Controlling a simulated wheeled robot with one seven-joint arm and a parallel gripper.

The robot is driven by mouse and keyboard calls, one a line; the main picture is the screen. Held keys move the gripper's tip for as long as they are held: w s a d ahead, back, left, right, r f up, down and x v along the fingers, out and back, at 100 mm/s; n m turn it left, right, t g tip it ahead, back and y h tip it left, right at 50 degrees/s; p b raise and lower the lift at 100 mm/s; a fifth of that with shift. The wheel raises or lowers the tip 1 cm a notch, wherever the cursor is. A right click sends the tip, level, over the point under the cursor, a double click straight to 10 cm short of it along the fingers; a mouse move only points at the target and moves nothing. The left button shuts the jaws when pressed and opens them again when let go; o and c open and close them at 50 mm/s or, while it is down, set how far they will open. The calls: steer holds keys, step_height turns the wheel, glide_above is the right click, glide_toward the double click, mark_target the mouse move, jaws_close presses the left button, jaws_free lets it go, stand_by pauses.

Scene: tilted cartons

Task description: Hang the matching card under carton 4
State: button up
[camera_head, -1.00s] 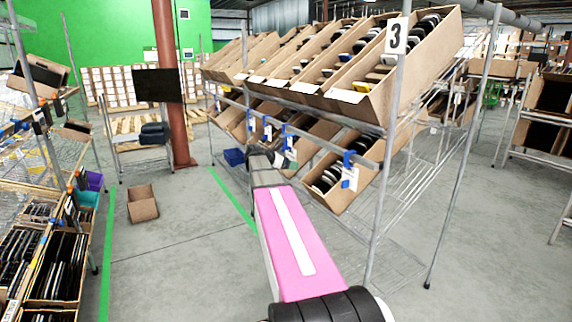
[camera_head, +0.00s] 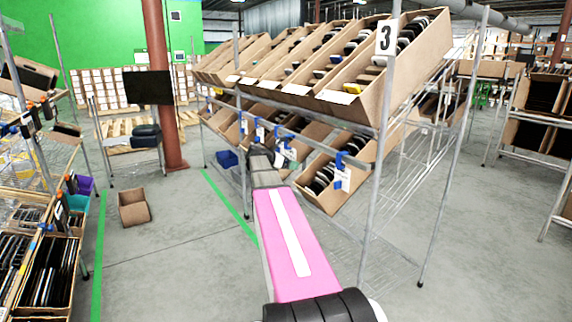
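A metal rack fills the middle of the head view. Its upper shelf holds a row of tilted cardboard cartons (camera_head: 372,98), and a lower row of tilted cartons (camera_head: 323,200) sits beneath. I see no number on any carton, so I cannot tell which is carton 4. Several white cards with blue clips (camera_head: 342,178) hang along the rail below the upper row. My pink arm reaches toward the rail. My gripper (camera_head: 284,160) is at its far end, close to the hanging cards. It is small and partly hidden, and its fingers cannot be made out.
A sign reading 3 (camera_head: 386,37) is on the rack's front post. A rack with bins (camera_head: 50,270) stands at the left. A small open box (camera_head: 133,208) and a blue bin (camera_head: 228,159) are on the floor. The grey floor left of my arm is mostly clear.

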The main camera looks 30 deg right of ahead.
steer(key=shift+d+r+x, duration=0.15)
steer(key=shift+r+x, duration=0.15)
steer(key=shift+x, duration=1.15)
steer(key=shift+d+r+x, duration=0.1)
steer(key=shift+r+x, duration=0.2)
steer(key=shift+x, duration=1.15)
steer(key=shift+d+r+x, duration=0.15)
steer(key=shift+r+x, duration=0.15)
steer(key=shift+x, duration=1.1)
steer(key=shift+f, duration=0.1)
steer(key=o, duration=0.8)
